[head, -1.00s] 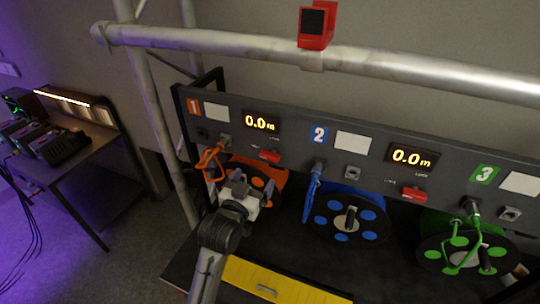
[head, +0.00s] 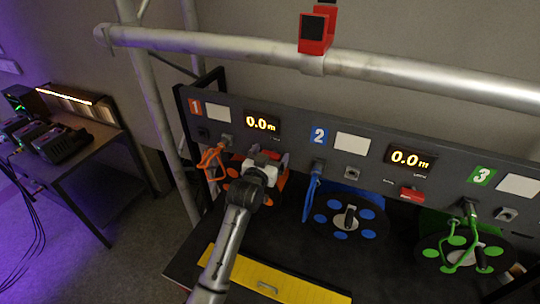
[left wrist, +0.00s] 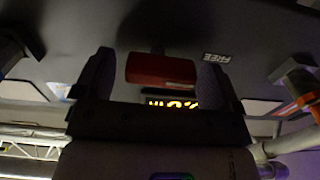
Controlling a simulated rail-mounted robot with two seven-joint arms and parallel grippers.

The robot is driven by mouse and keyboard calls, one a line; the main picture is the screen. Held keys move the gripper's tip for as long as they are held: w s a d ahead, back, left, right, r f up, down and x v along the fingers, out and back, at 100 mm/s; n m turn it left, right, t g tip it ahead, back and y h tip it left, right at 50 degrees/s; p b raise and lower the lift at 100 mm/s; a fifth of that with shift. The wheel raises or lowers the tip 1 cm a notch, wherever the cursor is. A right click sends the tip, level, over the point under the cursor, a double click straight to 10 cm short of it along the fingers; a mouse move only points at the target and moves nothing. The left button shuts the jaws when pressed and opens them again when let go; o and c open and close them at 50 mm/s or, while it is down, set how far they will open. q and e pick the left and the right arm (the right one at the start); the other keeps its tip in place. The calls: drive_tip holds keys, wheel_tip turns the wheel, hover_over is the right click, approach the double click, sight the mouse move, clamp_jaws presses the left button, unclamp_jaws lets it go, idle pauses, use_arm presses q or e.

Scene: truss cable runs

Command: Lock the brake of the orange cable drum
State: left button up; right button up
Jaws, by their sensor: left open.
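The orange cable drum (head: 283,180) sits under the panel section marked 1, partly hidden by my left arm. Its red brake lever (left wrist: 160,69) shows in the left wrist view between the two fingers of my left gripper (left wrist: 155,78). The fingers are open, one on each side of the lever, with dark gaps; I cannot tell whether either touches it. A FREE label (left wrist: 217,58) is on the panel to the right of the lever in that view. In the head view my left gripper (head: 265,159) covers the lever. My right gripper is not in view.
The blue drum (head: 345,215) and green drum (head: 465,250) stand to the right, with another red lever (head: 411,194) on the panel between them. Orange cable (head: 211,160) hangs just left of my gripper.

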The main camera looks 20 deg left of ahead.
use_arm(q)
drive_tip(key=shift+c, duration=0.4)
drive_tip(key=c, duration=0.8)
drive_tip(key=shift+c, duration=0.2)
